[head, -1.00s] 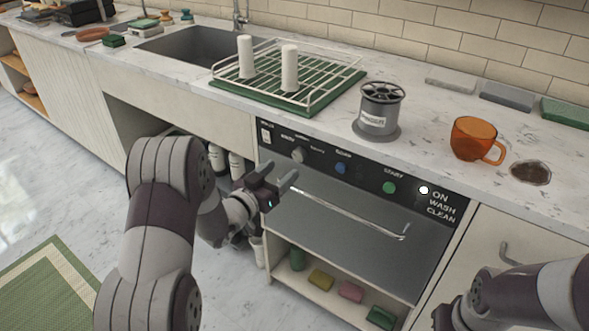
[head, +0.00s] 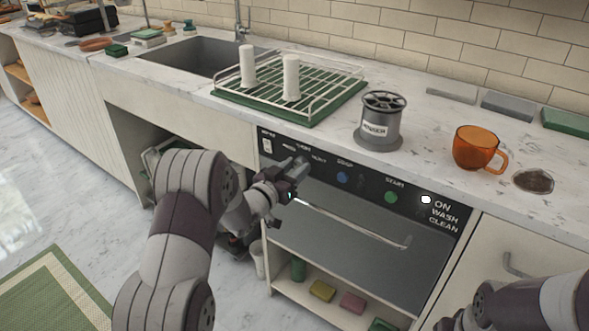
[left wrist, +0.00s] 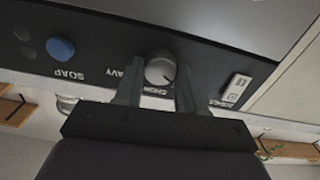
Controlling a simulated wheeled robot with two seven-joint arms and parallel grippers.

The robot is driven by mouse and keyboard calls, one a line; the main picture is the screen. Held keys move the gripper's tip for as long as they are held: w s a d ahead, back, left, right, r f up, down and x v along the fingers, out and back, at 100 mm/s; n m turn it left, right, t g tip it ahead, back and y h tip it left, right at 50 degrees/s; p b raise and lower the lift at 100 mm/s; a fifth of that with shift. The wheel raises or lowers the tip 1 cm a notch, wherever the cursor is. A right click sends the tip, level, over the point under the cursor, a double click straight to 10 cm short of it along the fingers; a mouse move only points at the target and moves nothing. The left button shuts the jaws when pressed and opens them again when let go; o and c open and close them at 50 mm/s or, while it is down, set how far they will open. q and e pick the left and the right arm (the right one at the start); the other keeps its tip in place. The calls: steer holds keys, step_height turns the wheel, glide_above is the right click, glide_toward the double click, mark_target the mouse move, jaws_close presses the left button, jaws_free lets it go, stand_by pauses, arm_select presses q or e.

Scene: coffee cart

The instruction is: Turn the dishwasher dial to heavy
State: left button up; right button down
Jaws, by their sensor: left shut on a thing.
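The dishwasher (head: 340,215) has a dark control panel with a blue soap button, a green start button and a lit white light beside "ON". My left gripper (head: 299,167) is at the panel's left part and hides the dial in the head view. In the left wrist view, which is upside down, the round grey dial (left wrist: 159,70) sits between the two fingers of my left gripper (left wrist: 157,82), which are shut on it. A label ending in "AVY" is left of the dial; another label below it is partly covered by a finger. Only part of my right arm shows at the lower right.
A handle bar (head: 350,222) runs across the dishwasher front below the panel. On the counter above are a dish rack (head: 330,88), a grey canister (head: 380,125) and an orange mug (head: 476,148). A shelf below holds several coloured blocks.

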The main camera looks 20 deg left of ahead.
arm_select(q)
steer(key=shift+f, duration=0.1)
steer(key=m+b, duration=0.3)
steer(key=m, duration=0.1)
steer(key=shift+f, duration=0.15)
steer(key=m+b, duration=0.3)
steer(key=shift+m, duration=0.3)
steer(key=m+b, duration=0.8)
steer(key=b, duration=0.1)
steer(key=m+b, duration=0.4)
steer(key=shift+d+f+m, duration=0.1)
steer(key=shift+f+m, duration=0.15)
steer(key=shift+m, duration=0.05)
steer(key=m+b, duration=0.2)
steer(key=b, duration=0.1)
steer(key=shift+r+m, duration=0.1)
steer(key=shift+m, duration=0.2)
steer(key=shift+r+m+b, duration=0.1)
steer(key=shift+m+b, duration=0.35)
steer(key=shift+m, duration=0.15)
